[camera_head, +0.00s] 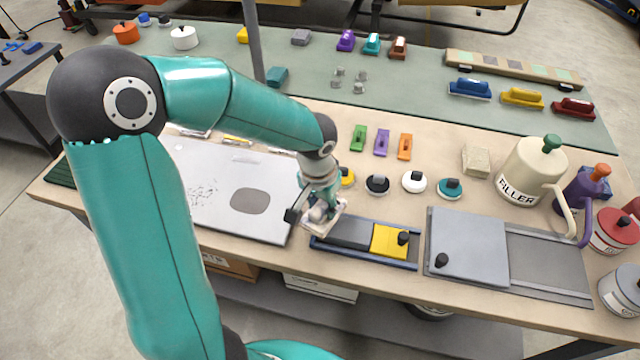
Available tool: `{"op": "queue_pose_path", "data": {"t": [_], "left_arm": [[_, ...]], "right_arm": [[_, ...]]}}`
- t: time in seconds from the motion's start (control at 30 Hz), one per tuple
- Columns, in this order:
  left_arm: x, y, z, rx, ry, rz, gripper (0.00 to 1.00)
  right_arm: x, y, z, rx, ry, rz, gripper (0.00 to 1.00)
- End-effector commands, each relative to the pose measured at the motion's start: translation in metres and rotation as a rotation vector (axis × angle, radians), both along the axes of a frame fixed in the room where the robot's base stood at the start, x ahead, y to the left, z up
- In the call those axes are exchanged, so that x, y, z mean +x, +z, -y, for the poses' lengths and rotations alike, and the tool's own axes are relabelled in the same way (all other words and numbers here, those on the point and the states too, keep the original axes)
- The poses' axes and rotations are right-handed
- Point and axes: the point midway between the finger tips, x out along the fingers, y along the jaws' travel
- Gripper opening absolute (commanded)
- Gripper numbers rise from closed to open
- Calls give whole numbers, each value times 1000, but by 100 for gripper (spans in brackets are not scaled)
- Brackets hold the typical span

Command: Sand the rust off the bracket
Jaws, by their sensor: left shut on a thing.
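My left gripper (314,212) reaches down over the middle of the workbench, between the pale grey panel and the blue-rimmed tray. It is shut on a small pale block (328,222), partly hidden by the fingers. I cannot tell whether the block touches anything below. The pale grey panel (265,220) lies flat on the bench, with a dark grey oval patch and dark specks; my arm covers part of it. I cannot make out any part clearly as a rusty bracket. My right gripper is not in view.
Round knobbed pads, including a white one (414,182), stand behind. The filler pot (528,172) and cans crowd the right end.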

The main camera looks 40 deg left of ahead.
Motion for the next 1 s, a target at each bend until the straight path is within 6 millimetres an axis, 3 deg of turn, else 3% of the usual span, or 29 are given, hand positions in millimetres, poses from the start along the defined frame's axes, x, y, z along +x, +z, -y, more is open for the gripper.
{"op": "queue_pose_path", "data": {"t": [0.5, 1.0], "left_arm": [[3, 49, 3, -1, -7, 4, 2], [4, 53, 4, 0, -10, 2, 2]], "right_arm": [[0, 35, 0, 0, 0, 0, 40], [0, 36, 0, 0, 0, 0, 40]]}}
